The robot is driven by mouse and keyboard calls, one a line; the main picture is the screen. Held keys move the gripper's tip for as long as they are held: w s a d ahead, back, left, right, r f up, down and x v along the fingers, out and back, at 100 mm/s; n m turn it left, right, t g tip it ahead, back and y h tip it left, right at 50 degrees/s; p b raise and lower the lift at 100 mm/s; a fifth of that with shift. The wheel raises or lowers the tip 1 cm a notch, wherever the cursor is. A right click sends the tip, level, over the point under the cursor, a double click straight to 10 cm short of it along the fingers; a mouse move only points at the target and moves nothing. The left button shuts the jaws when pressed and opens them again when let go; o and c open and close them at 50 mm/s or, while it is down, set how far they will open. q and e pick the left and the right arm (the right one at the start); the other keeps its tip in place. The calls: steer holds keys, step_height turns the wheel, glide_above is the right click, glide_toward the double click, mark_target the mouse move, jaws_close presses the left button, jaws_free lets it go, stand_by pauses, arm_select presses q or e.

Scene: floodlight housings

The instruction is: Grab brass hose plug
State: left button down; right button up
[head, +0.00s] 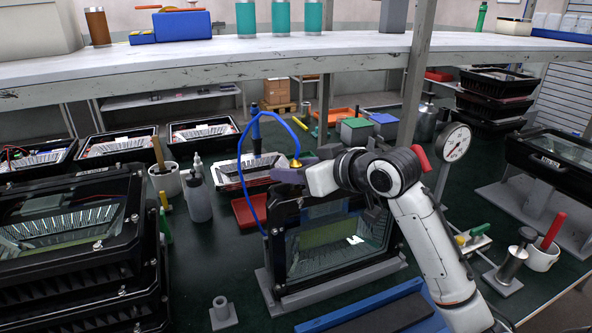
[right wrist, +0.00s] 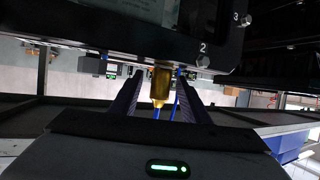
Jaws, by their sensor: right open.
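The brass hose plug (head: 295,163) sits at the end of a blue hose (head: 243,150), at the top edge of an upright black floodlight housing (head: 335,240). My right gripper (head: 284,176) is at the plug, above the housing. In the right wrist view the brass plug (right wrist: 161,86) is between the two open fingers of my right gripper (right wrist: 160,92), with a visible gap on both sides. Its far end meets the housing edge (right wrist: 205,35) near the mark 2; whether it is seated there is hidden. My left gripper is out of view.
A pressure gauge (head: 455,143) stands to the right of my right arm. More housings (head: 70,230) are stacked at the left. A squeeze bottle (head: 198,195) and a red tray (head: 247,211) are near the held-up housing. A shelf (head: 230,55) spans above.

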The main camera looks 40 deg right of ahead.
steer(key=shift+x, duration=1.45)
steer(key=shift+r, duration=0.1)
jaws_close()
